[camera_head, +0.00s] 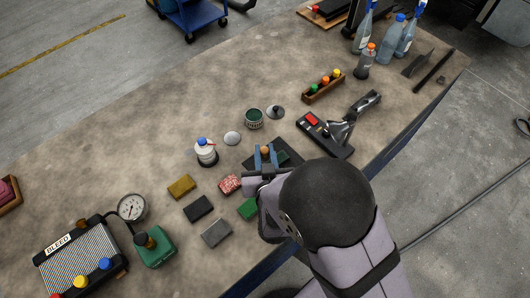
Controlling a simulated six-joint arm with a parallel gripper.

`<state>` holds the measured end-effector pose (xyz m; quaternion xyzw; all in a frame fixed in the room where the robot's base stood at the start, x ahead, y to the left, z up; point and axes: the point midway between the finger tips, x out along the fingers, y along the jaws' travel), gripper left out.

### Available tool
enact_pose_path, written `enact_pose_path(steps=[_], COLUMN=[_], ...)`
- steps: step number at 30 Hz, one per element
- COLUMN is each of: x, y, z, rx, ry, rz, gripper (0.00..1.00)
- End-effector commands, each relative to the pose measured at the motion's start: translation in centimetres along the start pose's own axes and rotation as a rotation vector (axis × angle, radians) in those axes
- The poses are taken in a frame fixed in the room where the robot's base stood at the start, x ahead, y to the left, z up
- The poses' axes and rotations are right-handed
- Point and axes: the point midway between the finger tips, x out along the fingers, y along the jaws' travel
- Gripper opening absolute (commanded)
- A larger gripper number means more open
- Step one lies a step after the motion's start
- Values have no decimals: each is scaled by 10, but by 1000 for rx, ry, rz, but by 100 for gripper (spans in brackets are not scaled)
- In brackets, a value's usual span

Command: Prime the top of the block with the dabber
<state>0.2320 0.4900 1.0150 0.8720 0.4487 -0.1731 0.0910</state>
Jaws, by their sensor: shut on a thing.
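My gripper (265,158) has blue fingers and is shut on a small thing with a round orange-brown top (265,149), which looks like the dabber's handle. Its lower end is hidden by the fingers and my arm. The gripper is over or beside a flat dark plate or tray (292,157), partly covered by my arm. Several small blocks lie to the left and below: yellow-brown (181,186), black (198,208), grey (215,233), red-and-white speckled (229,184) and green (248,208). I cannot tell which is the task's block.
An open tin with dark green contents (254,119), a knobbed lid (275,112), a pale disc (232,138) and a blue-capped white bottle (205,152) stand behind. A gauge (131,208) and BLEED unit (80,263) stand lower left.

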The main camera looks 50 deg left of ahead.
Motion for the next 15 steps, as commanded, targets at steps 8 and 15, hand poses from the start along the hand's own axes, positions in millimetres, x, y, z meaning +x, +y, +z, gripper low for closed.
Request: enact_pose_path(steps=[8, 15], x=[-9, -9], y=[0, 0], z=[-22, -23], rx=[0, 0], ry=[-1, -1], rz=[0, 0], gripper=[0, 0])
